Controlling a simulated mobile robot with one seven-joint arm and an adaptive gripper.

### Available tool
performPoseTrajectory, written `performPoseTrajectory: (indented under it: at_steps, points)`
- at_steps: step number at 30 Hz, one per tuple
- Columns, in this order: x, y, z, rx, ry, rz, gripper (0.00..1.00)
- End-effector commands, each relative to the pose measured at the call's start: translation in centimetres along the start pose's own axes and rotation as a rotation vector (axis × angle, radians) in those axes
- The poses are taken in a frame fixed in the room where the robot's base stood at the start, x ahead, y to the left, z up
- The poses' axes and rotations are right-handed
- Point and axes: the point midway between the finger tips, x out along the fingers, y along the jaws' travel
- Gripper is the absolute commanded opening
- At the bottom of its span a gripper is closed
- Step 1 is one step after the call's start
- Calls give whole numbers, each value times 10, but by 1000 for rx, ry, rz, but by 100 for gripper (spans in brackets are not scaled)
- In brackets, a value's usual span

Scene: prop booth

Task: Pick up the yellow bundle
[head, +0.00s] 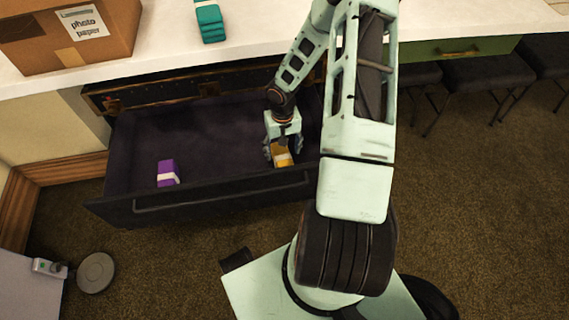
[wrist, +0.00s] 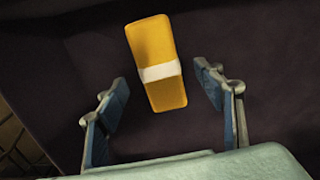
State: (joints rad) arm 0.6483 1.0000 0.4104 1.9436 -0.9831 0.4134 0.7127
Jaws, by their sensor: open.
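The yellow bundle (head: 282,155) with a white band lies inside the open dark drawer (head: 225,190), toward its right front. My gripper (head: 282,152) is down in the drawer right at the bundle. In the wrist view the yellow bundle (wrist: 155,62) lies tilted, its lower end reaching between the two blue-padded fingers of my gripper (wrist: 162,92). The fingers are open, with a gap on each side of the bundle. In the head view the gripper partly hides the bundle.
A purple bundle (head: 168,173) with a white band lies at the drawer's left front. Teal bundles (head: 209,22) and a cardboard photo paper box (head: 70,35) stand on the white counter (head: 160,45) above. The drawer's middle floor is clear. Dark stools (head: 490,75) stand at the right.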

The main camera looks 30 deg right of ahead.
Motion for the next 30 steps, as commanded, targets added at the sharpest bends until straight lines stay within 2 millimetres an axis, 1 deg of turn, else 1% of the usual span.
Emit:
performPoseTrajectory:
  at_steps: [1,5,12,15,18,24,30]
  points:
    - [8,0,0,0,-1,-1,62]
    - [15,0,0,0,0,0,62]
    - [52,1,-2,0,-1,-1,62]
    - [61,1,-2,0,-1,0,62]
    - [64,1,-2,0,1,1,62]
    - [64,1,-2,-1,1,1,62]
    - [64,1,-2,-1,0,1,40]
